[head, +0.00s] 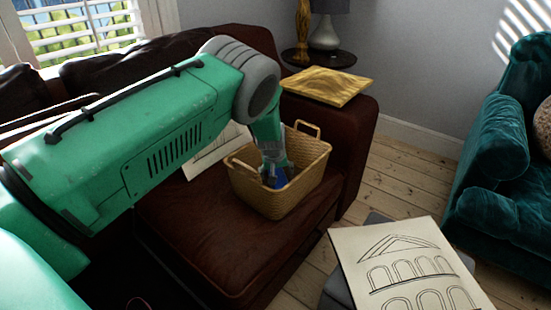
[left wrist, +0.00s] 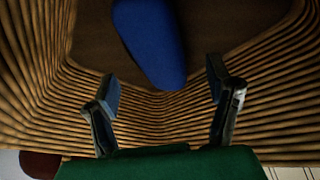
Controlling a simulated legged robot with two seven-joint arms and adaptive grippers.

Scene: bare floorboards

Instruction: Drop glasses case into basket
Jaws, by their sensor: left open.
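The wicker basket (head: 290,195) stands on the brown leather sofa seat, its two handles up. My left arm reaches down into it, and my left gripper (head: 274,178) is inside the basket opening. In the left wrist view, the left gripper's two fingers (left wrist: 164,92) are spread apart with nothing between their tips. The blue glasses case (left wrist: 150,42) lies inside the basket, on its dark bottom, just beyond the fingers and apart from them. The basket's ribbed wall (left wrist: 260,85) surrounds it. In the head view the case is mostly hidden by the gripper and basket. My right gripper is not in view.
A wooden board (head: 328,86) lies on the sofa's right armrest (head: 358,120). A sheet with a building drawing (head: 405,270) is at the front right. A teal armchair (head: 505,185) stands at the right. Floorboards (head: 400,180) between it and the sofa are clear.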

